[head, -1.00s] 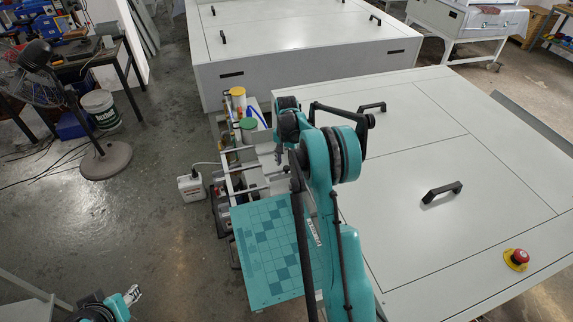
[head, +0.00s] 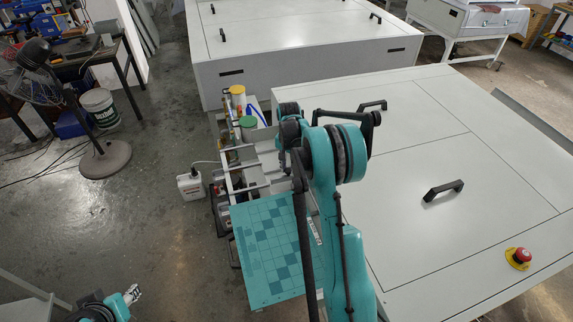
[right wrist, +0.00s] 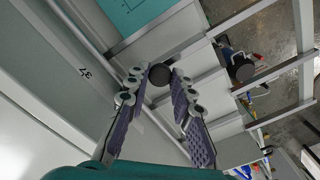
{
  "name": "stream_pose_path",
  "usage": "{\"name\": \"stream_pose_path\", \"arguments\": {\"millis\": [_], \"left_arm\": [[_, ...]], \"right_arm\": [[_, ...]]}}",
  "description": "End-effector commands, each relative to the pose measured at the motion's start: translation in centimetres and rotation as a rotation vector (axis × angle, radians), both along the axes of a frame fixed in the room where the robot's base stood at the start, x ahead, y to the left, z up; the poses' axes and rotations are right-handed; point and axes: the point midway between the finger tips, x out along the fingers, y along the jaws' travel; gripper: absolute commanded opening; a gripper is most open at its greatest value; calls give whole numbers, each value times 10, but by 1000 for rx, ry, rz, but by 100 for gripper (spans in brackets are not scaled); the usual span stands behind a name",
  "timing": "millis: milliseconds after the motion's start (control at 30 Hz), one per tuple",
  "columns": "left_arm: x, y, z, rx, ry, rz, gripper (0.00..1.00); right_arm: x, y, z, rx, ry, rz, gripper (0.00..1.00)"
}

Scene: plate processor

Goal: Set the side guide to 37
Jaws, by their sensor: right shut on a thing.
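In the right wrist view a round black knob (right wrist: 159,74) sits between the fingertips of my right gripper (right wrist: 158,79), which is shut on it. The knob is by a pale metal bar of the side guide; how they join is hidden. The number 37 (right wrist: 84,72) is on the grey panel left of the gripper. In the head view my right arm and wrist largely hide this gripper and the guide. My left gripper (head: 132,294) is at the bottom left, away from the machine; its finger opening is too small to judge.
A teal checkered plate (head: 268,245) lies beside the large white cabinet (head: 440,140). A red emergency button (head: 519,256) is on the cabinet.

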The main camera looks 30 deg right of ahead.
Motion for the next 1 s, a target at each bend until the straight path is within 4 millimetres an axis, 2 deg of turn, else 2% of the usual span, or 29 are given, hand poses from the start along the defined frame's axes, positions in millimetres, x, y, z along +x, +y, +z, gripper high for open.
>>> {"name": "stream_pose_path", "arguments": {"millis": [33, 200, 333, 567, 600, 667, 1000], "left_arm": [[0, 0, -6, 0, 0, 0, 40], [0, 0, -12, 0, 0, 0, 40], [0, 0, -12, 0, 0, 0, 40], [0, 0, -12, 0, 0, 0, 40], [0, 0, -12, 0, 0, 0, 40], [0, 0, -12, 0, 0, 0, 40], [0, 0, -12, 0, 0, 0, 40]], "right_arm": [[-12, 3, -3, 2, 3, 0, 0], [-38, 9, -2, 2, 3, 0, 0], [-44, 11, -1, 2, 2, 0, 0], [-44, 11, -1, 2, 2, 0, 0], [-44, 11, -1, 2, 2, 0, 28], [-44, 11, -1, 1, 2, 0, 44], [-44, 11, 1, 1, 2, 0, 44]]}}
